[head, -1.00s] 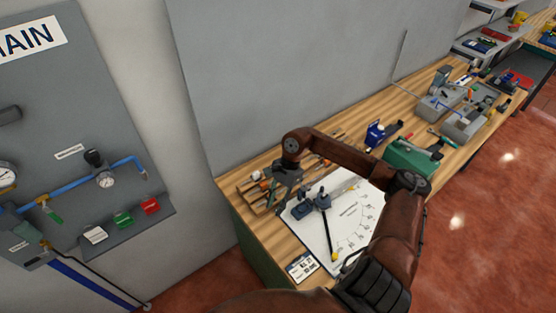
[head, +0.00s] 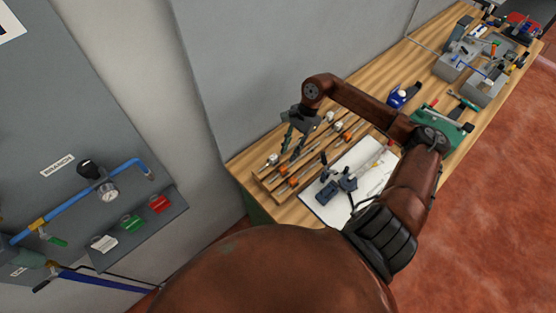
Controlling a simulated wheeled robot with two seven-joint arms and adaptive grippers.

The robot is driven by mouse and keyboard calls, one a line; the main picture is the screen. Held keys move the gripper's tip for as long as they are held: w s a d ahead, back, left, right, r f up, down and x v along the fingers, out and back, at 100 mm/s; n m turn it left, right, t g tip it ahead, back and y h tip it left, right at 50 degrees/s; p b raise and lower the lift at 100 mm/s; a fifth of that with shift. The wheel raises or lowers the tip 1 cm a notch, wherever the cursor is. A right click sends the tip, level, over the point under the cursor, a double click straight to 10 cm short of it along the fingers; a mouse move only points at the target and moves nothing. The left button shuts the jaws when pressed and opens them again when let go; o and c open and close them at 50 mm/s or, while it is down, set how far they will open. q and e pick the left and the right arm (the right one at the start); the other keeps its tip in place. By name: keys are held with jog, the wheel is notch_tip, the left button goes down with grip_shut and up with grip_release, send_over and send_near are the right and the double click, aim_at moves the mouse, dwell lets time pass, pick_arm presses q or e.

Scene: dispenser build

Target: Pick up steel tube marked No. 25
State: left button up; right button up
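Several thin steel tubes (head: 318,153), some with orange parts and round white tags, lie in a wooden rack (head: 262,188) at the near left end of the bench. The markings are too small to read, so I cannot tell which tube is No. 25. My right gripper (head: 291,143) points down over the back left part of the rack. Its two dark fingers look apart, with no tube seen held between them; whether they touch a tube is unclear. My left gripper is out of view.
A white sheet (head: 369,157) with a dark blue-grey fixture (head: 328,190) lies right of the rack. A green box (head: 437,123), a blue tool (head: 398,97) and grey blocks stand farther along the bench. A wall rises behind; a valve panel (head: 65,120) is left.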

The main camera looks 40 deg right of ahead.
aim_at(285, 167)
jog(key=x, duration=0.1)
jog(key=p+x, duration=0.1)
jog(key=x, duration=0.1)
jog(key=p+x, duration=0.1)
jog(key=shift+s+f, duration=0.3)
jog(key=shift+x, duration=1.1)
jog(key=shift+w+f, duration=0.1)
jog(key=shift+f, duration=0.2)
jog(key=shift+c, duration=0.4)
jog(key=c, duration=0.3)
grip_shut()
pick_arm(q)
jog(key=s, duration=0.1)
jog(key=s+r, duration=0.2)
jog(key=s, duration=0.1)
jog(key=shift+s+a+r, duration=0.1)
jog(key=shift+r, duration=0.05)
